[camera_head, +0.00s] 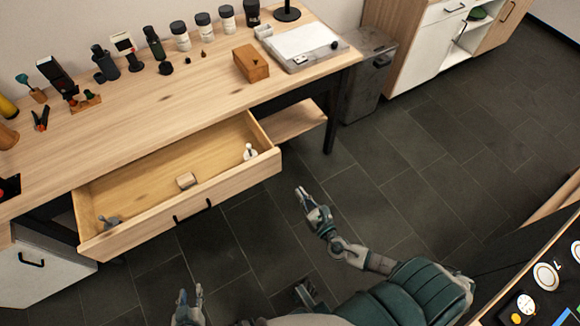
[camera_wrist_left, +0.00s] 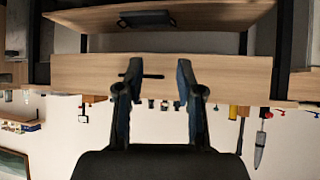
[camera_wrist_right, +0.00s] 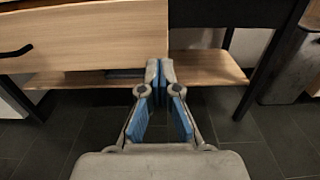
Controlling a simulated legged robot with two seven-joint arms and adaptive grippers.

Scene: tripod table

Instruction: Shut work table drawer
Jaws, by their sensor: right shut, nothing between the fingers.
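The work table drawer (camera_head: 235,186) is pulled well out from under the wooden work table (camera_head: 165,112) in the head view. Its front has a black handle (camera_head: 192,210). Inside lie a small wooden block (camera_head: 187,181), a white piece (camera_head: 249,153) and a grey piece (camera_head: 110,221). My right gripper (camera_head: 301,191) is shut and empty, to the right of the drawer front and apart from it. In the right wrist view its fingertips (camera_wrist_right: 159,68) meet. My left gripper (camera_head: 190,296) is in front of the drawer, apart from it; its fingers (camera_wrist_left: 155,75) are spread and empty in the left wrist view.
Bottles, jars, tools and a wooden box (camera_head: 251,63) stand on the tabletop. A low shelf (camera_head: 292,122) and a dark table leg (camera_head: 335,120) are right of the drawer. A grey bin (camera_head: 365,80) stands beyond. Tiled floor (camera_head: 400,180) is clear on the right.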

